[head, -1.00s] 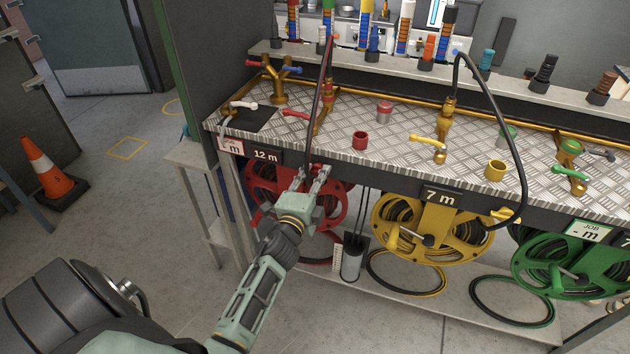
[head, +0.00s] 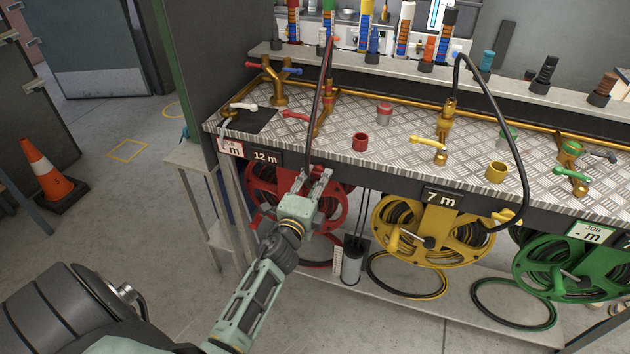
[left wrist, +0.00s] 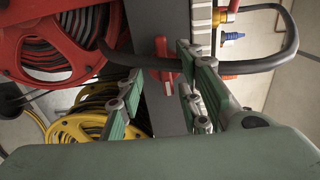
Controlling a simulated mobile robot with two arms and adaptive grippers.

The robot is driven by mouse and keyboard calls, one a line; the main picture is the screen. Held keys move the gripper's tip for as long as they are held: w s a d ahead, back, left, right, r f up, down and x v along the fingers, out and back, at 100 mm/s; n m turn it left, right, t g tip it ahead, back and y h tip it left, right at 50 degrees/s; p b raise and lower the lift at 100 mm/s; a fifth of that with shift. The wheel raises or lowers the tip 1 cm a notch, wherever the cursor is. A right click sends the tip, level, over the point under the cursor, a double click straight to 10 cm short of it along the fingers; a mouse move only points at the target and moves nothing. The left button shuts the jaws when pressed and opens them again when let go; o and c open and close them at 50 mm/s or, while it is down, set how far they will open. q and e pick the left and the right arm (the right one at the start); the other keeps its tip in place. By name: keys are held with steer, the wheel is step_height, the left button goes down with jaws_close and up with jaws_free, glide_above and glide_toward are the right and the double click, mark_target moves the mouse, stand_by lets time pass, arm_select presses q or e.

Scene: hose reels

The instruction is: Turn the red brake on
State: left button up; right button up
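The red hose reel (head: 262,190) hangs under the bench below the 12 m sign. My left gripper (head: 314,178) is in front of it, close under the bench's front edge, with its fingers spread and nothing held. In the left wrist view, my open fingers (left wrist: 160,100) stand apart on either side of a small red lever-like part (left wrist: 163,62) on the grey bench edge, which looks like the red brake. I cannot tell whether a finger touches it. In the head view the gripper mostly hides this part. My right gripper is not in view.
A black hose (left wrist: 270,66) loops close by my left fingers. The yellow reel (head: 385,222) and green reel (head: 535,250) hang to the right. The metal bench top (head: 350,120) carries valves and couplings. An orange cone (head: 45,168) stands on the floor at left.

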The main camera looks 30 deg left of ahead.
arm_select(q)
steer(key=shift+o, duration=0.5)
steer(key=shift+w+d, duration=0.1)
steer(key=shift+d, duration=0.15)
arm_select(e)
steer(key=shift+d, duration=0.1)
arm_select(q)
steer(key=v, duration=1.2)
steer(key=shift+a+f, duration=0.1)
